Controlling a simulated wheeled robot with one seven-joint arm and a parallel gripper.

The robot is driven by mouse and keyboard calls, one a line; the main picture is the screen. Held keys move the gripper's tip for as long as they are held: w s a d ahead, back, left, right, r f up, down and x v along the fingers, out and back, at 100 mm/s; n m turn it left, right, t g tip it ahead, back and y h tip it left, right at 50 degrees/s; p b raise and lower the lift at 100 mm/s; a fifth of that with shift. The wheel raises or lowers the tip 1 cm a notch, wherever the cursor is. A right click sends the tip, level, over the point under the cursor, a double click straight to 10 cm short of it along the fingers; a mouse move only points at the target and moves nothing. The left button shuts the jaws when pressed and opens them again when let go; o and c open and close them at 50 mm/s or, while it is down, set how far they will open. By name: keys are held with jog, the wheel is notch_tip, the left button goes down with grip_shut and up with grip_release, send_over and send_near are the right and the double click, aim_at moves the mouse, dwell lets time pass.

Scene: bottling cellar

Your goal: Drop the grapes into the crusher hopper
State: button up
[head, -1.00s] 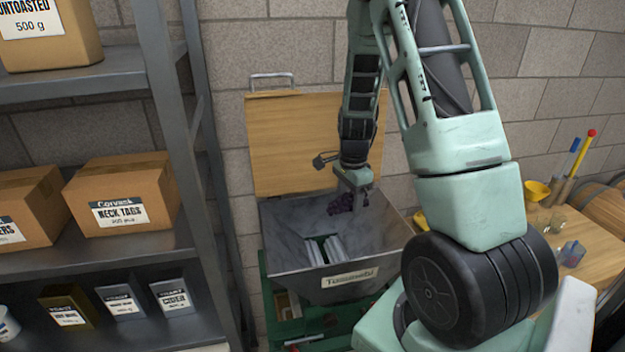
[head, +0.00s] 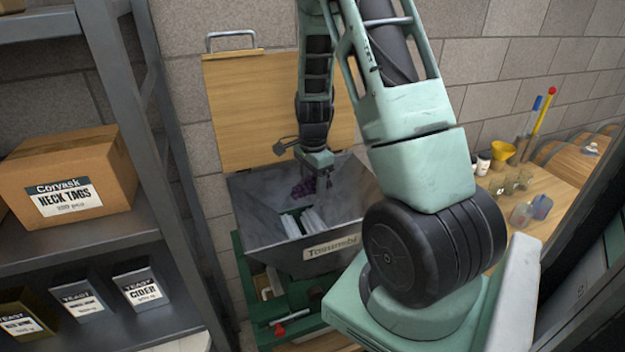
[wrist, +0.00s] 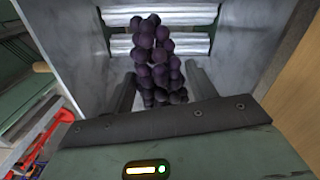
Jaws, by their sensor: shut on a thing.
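A bunch of dark purple grapes (wrist: 156,58) hangs from my gripper (wrist: 158,95); the bunch also shows in the head view (head: 304,188). My gripper (head: 318,178) is shut on the top of the bunch, with a finger on each side. The crusher hopper (head: 262,218) is a grey metal funnel with a label on its front. The grapes are over the hopper's opening, inside its outline. Two pale ridged rollers (wrist: 160,15) lie at the hopper's bottom, behind the grapes in the wrist view. The gap between grapes and rollers is hard to judge.
The hopper's wooden lid (head: 258,105) stands open against the block wall. A shelf with a cardboard box (head: 95,165) and yeast packets (head: 140,290) is at left. A wooden table (head: 545,200) with a yellow funnel (head: 503,151) and small cups is at right.

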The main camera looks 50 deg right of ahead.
notch_tip(320, 180, down, 13)
jog(key=b, duration=0.9)
jog(key=shift+r, duration=0.1)
jog(key=o, duration=0.8)
jog(key=shift+o, duration=0.2)
jog(key=shift+r, duration=0.1)
notch_tip(320, 180, up, 17)
jog(key=shift+r+b, duration=0.1)
jog(key=shift+b, duration=1.1)
jog(key=shift+a, duration=0.1)
